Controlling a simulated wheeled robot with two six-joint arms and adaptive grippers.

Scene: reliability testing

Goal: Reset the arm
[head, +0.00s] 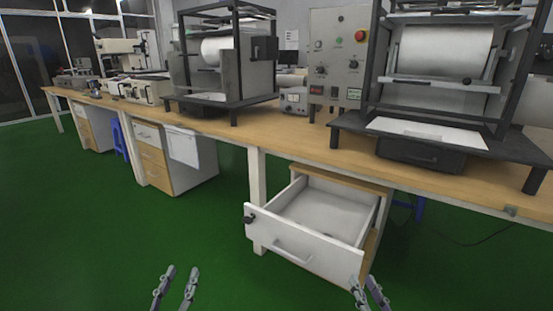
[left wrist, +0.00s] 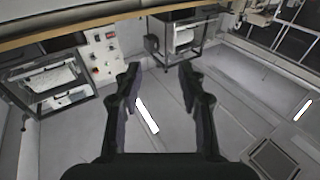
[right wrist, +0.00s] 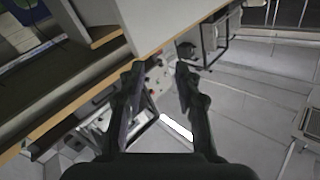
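My left gripper (head: 182,269) is low in the head view, over the green floor and left of the open drawer. Its two fingers are apart with nothing between them, as the left wrist view (left wrist: 160,68) also shows. My right gripper (head: 364,279) is at the bottom of the head view, by the lower right corner of the drawer front. Its fingers stand apart and hold nothing in the right wrist view (right wrist: 159,68). A pale panel edge is close beyond its fingertips there. I cannot tell whether they touch it.
The white drawer (head: 285,247) is pulled out from under the long wooden bench (head: 300,140). Framed roller machines and a control panel (head: 337,60) stand on the bench. A left cabinet (head: 155,165) stands beneath. The green floor (head: 100,250) at front left is clear.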

